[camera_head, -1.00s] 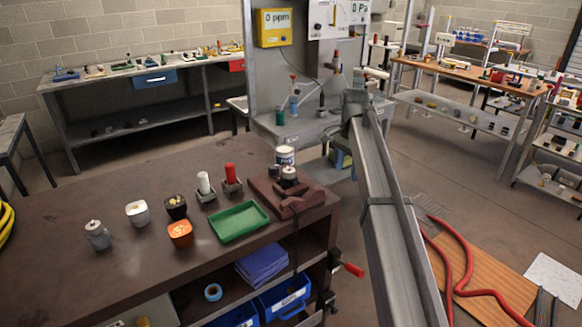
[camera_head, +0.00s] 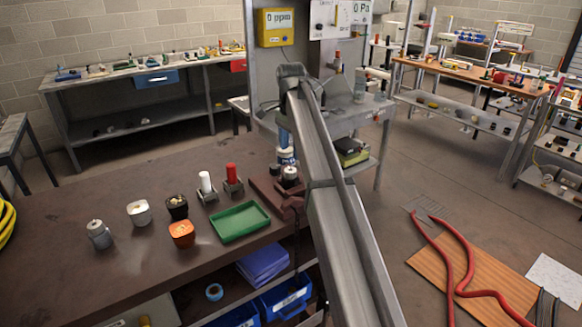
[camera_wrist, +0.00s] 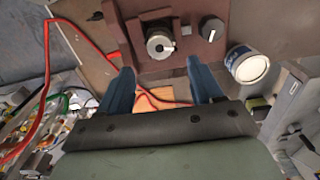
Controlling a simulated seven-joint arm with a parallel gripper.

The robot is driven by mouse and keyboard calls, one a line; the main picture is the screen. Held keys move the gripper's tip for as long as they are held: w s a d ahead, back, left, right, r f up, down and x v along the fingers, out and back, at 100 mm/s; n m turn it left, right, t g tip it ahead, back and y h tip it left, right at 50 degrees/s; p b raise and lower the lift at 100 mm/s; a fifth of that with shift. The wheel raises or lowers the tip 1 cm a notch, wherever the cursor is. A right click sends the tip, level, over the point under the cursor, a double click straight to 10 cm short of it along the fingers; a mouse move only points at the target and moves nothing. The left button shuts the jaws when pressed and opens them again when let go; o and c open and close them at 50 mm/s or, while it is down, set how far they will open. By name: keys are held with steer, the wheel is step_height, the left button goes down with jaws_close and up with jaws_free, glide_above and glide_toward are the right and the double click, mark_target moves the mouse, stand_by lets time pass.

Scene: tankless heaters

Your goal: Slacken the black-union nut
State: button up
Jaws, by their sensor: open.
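A brown block fixture (camera_head: 268,190) sits at the right end of the dark workbench and also shows at the top of the wrist view (camera_wrist: 125,22). On it stands a round metal fitting with a black lower ring (camera_head: 289,174), which looks like the black union; in the wrist view this fitting (camera_wrist: 160,44) lies just beyond my fingertips. A separate black knob with a pale mark (camera_wrist: 211,29) is to its right. My gripper (camera_wrist: 160,68) is open and empty, its two blue fingers spread apart and not touching the fitting. In the head view my arm mostly hides it.
A white-and-blue can (camera_wrist: 248,66) stands close to the right finger. A green tray (camera_head: 239,221), an orange cup (camera_head: 181,233), and red (camera_head: 231,174) and white (camera_head: 205,183) cylinders stand left of the fixture. Red hose (camera_head: 452,260) lies on the floor at right.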

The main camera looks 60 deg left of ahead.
mark_target(291, 170)
step_height(291, 170, down, 7)
steer(key=shift+f, duration=0.15)
stand_by(0.4)
steer(key=c, duration=1.1)
